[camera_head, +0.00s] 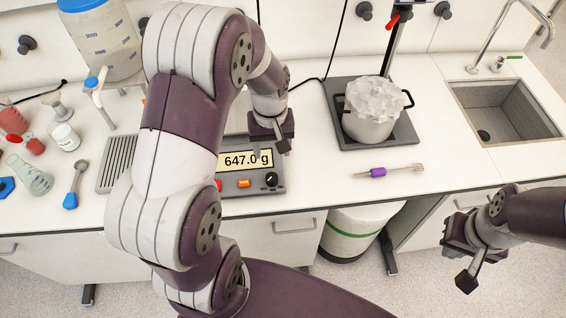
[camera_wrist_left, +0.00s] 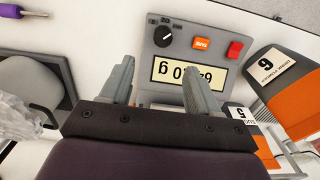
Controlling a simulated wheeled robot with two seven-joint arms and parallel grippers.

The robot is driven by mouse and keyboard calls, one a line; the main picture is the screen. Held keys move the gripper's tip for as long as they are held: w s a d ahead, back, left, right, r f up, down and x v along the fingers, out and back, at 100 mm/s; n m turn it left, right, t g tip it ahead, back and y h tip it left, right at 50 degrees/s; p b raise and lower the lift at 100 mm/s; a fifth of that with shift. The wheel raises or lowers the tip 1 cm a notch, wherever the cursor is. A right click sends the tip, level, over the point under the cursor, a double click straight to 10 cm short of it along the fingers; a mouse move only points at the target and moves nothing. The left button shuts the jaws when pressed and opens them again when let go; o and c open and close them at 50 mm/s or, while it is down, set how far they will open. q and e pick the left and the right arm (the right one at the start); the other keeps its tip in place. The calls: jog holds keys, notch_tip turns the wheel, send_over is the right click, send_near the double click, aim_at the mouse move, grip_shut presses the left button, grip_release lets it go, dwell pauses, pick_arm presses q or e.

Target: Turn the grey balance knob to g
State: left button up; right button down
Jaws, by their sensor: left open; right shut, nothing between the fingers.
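The grey balance (camera_head: 278,187) stands near the counter's front edge, and its display (camera_head: 247,159) reads 647.0 g. My left gripper (camera_head: 272,146) is over the balance, open and empty. In the left wrist view its two fingers (camera_wrist_left: 158,75) are apart, with the knob beyond their tips, not touched. My right gripper (camera_head: 465,281) is shut and empty, off the counter's front at the right.
An orange button (camera_head: 243,183) and a red button (camera_wrist_left: 235,48) are beside the knob. A pot (camera_head: 369,125) on a dark plate stands right of the balance, with a purple-handled tool (camera_head: 379,172) before it. A sink (camera_head: 505,110) is further right. My left arm hides the balance's left part.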

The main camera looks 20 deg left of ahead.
aim_at(272, 177)
pick_arm(q)
jog(key=f, duration=0.1)
jog(key=s+f, duration=0.2)
jog(key=shift+a+f+p, duration=0.3)
jog(key=shift+p, duration=0.1)
jog(key=f, duration=0.2)
jog(key=w+f, duration=0.1)
jog(key=f, duration=0.1)
jog(key=f+p, duration=0.1)
jog(key=f, duration=0.2)
jog(key=shift+w+d+f, duration=0.1)
jog(key=shift+w+d, duration=0.2)
jog(key=shift+w, duration=0.1)
jog(key=shift+s+a+f, duration=0.15)
jog(key=shift+s+f, duration=0.1)
jog(key=shift+s, duration=0.15)
jog(key=shift+w, duration=0.1)
pick_arm(e)
jog(key=shift+s+a+r, duration=0.1)
jog(key=shift+s+r, duration=0.1)
jog(key=shift+r, duration=0.35)
jog(key=shift+s+a+r, duration=0.1)
jog(key=shift+s+r, duration=0.1)
jog(key=shift+r, duration=0.35)
